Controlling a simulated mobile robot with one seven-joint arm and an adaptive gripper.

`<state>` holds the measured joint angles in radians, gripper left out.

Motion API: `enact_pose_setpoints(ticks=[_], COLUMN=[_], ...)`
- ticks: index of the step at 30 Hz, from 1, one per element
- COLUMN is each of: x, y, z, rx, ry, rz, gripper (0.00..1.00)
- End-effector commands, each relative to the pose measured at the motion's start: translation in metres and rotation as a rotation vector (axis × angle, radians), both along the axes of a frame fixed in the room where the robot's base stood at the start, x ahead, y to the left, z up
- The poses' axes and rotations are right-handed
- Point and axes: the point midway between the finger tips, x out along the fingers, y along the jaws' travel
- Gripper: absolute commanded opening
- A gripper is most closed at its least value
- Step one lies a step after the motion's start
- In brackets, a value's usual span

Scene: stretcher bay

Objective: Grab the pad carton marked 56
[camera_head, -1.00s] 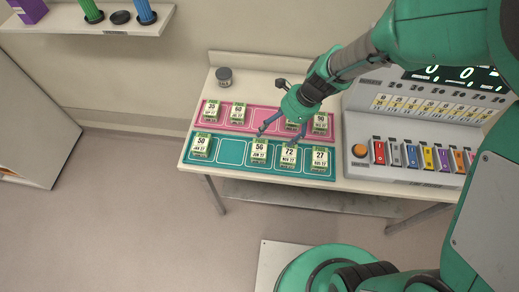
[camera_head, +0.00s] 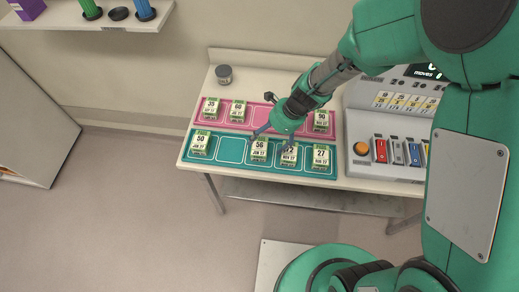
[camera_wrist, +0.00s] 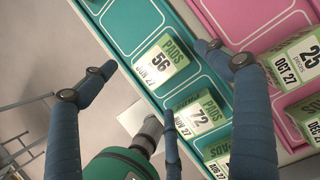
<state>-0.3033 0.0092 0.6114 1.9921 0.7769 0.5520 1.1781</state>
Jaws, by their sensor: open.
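The pad carton marked 56 (camera_head: 259,149) stands in a slot of the teal tray (camera_head: 231,150), between an empty slot on its left and the carton marked 72 (camera_head: 289,154). In the wrist view the 56 carton (camera_wrist: 161,62) lies ahead, between the two blue fingers but beyond their tips. My gripper (camera_head: 272,138) is open and empty, above the trays near the 56 and 72 cartons. In the wrist view my gripper (camera_wrist: 150,80) has its fingers spread wide, one on each side of the picture.
Cartons marked 50 (camera_head: 200,143) and 27 (camera_head: 321,158) share the teal tray. A console with coloured switches (camera_head: 381,151) stands at the right.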

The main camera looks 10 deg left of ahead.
Motion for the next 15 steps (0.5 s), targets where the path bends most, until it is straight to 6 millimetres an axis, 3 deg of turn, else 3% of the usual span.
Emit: enact_pose_setpoints(ticks=[15], x=[-0.0007], y=[0.0033], z=[-0.0086], rx=[0.000], ry=[0.001], rz=[0.000], gripper=[0.88])
